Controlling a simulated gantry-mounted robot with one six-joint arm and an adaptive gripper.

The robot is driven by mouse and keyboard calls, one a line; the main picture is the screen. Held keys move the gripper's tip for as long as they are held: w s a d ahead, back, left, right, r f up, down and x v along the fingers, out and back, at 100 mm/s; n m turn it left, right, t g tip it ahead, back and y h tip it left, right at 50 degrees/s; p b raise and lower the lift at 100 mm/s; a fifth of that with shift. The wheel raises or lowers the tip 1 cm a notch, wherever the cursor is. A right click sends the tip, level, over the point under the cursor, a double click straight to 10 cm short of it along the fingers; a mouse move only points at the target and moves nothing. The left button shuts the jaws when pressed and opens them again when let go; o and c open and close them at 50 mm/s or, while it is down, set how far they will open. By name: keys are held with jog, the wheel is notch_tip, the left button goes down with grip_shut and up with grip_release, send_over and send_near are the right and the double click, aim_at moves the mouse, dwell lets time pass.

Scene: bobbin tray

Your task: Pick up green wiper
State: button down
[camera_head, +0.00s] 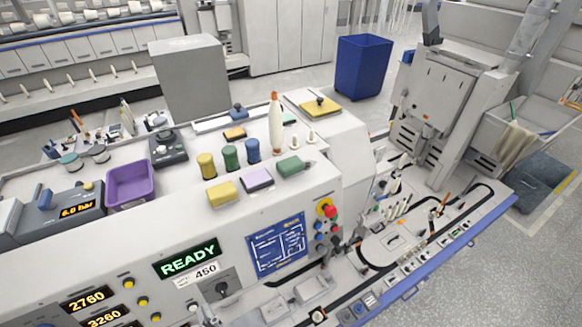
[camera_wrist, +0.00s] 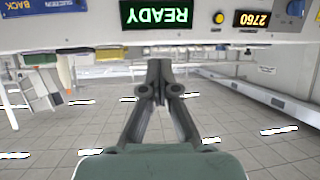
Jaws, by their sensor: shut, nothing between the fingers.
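A green wiper (camera_head: 290,166) lies on the white machine top, at the right end of a short row with a lilac block (camera_head: 257,179) and a yellow block (camera_head: 222,192). In the wrist view, which shows the machine upside down, the green wiper (camera_wrist: 40,58) appears small at the left, below the panel edge. My gripper (camera_wrist: 159,73) is shut and empty in the wrist view, its fingertips together, well to the right of the wiper in that picture. My gripper is not visible in the head view.
Yellow (camera_head: 206,165), green (camera_head: 230,157) and blue (camera_head: 252,150) spools stand behind the row. A tall white bobbin (camera_head: 276,124) with an orange tip stands behind the wiper. A purple tray (camera_head: 130,184) is at the left. The top in front of the row is clear.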

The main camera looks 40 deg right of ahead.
jog(key=c, duration=1.9)
grip_release()
jog(key=o, duration=1.9)
